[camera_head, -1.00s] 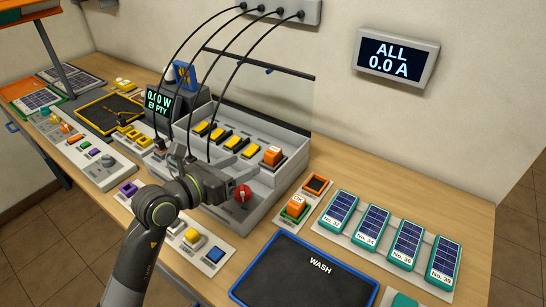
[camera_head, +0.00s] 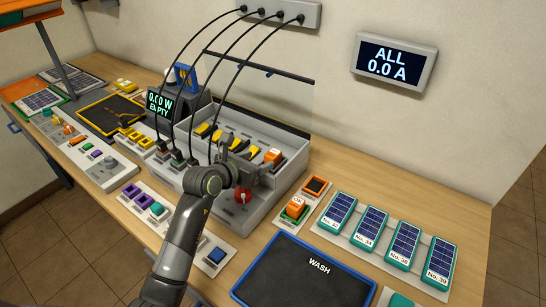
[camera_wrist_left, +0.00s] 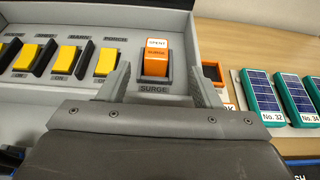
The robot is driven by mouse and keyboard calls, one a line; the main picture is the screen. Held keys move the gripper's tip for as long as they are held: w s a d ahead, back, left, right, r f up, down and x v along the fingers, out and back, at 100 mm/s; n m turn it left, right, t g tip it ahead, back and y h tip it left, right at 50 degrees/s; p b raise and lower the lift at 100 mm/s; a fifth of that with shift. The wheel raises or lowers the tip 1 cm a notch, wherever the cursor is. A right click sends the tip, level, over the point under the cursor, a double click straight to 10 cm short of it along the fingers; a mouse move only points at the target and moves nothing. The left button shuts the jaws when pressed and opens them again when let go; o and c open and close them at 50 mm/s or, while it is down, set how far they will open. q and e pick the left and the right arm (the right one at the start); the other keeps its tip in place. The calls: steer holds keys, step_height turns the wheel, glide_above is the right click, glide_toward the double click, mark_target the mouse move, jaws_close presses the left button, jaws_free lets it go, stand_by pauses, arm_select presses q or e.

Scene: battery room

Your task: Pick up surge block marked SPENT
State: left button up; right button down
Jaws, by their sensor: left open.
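The surge block (camera_head: 273,155) is orange with a white top label. In the left wrist view the block (camera_wrist_left: 155,57) reads SPENT and SURGE and sits upright in its slot in the grey panel box (camera_head: 294,160), above the word SURGE. My left gripper (camera_head: 250,160) is open and empty, just left of the block in the head view. In the left wrist view its two fingers (camera_wrist_left: 160,85) point toward the block, one on each side and short of it; I cannot see any contact. The right gripper is not in view.
Yellow switches (camera_wrist_left: 106,61) stand in a row left of the block. Black cables (camera_head: 222,90) hang behind my left arm. An orange block marked OK (camera_head: 296,208) stands to the right, near the blue-rimmed WASH mat (camera_head: 250,297).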

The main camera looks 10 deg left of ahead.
mark_target(271, 155)
arm_select(q)
steer(key=shift+x, duration=0.85)
steer(key=shift+w+d+f+p, duration=0.1)
steer(key=shift+w+f+p, duration=0.05)
steer(key=shift+w+p, duration=0.2)
steer(key=shift+f+p+x, duration=0.2)
steer(key=shift+p+x, duration=0.25)
steer(key=shift+x, duration=1.7)
steer(key=c, duration=1.1)
